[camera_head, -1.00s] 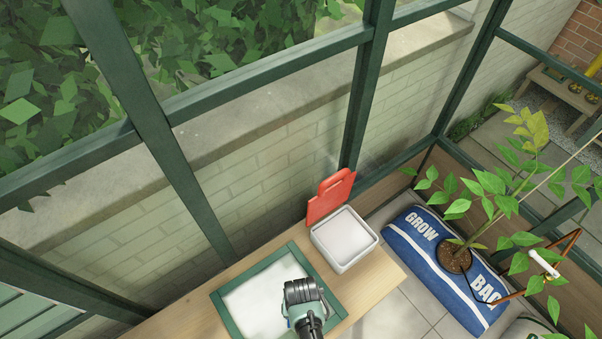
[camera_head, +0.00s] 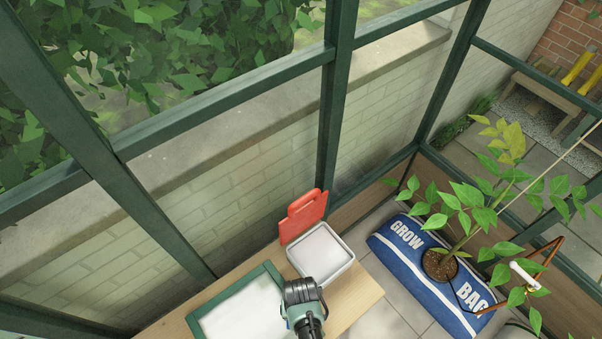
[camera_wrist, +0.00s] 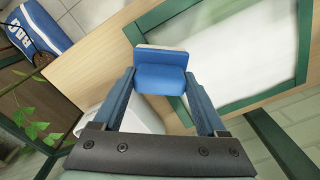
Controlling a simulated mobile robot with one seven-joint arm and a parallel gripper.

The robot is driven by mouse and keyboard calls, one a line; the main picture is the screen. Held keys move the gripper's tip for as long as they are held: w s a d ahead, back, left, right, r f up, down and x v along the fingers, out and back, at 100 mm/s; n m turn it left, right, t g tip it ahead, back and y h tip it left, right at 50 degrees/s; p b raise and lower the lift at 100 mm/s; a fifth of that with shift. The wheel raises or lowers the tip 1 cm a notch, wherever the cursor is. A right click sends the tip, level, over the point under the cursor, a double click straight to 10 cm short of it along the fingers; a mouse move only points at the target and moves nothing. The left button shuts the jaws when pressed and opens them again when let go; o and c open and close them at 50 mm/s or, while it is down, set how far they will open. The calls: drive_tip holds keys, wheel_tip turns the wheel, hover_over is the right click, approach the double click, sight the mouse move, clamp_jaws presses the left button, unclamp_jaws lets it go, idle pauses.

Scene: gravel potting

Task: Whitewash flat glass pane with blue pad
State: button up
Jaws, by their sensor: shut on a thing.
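My gripper (camera_wrist: 161,80) is shut on the blue pad (camera_wrist: 158,78), which sits level between its fingers in the wrist view. The flat glass pane (camera_head: 243,314) lies in a green frame on the bench and looks mostly white. It also shows at the upper right in the wrist view (camera_wrist: 245,50), partly cut off. The pad is over the pane's near edge and the bare wood beside it; I cannot tell whether it touches anything. In the head view my wrist (camera_head: 304,300) covers the pad and the frame's right corner.
A white tray (camera_head: 350,262) with pale contents stands right of the pane, with a red board (camera_head: 303,216) upright behind it. Green window bars (camera_head: 335,110) rise behind the bench (camera_head: 352,305). A blue grow bag (camera_head: 405,257) with a plant lies on the floor at right.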

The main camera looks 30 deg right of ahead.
drive_tip(key=r, duration=0.1)
drive_tip(key=r+p, duration=0.2)
drive_tip(key=shift+a, duration=0.25)
drive_tip(key=shift+s+r+p, duration=0.1)
drive_tip(key=shift+r+p, duration=1.35)
drive_tip(key=shift+r, duration=0.1)
drive_tip(key=shift+d, duration=0.1)
idle(0.5)
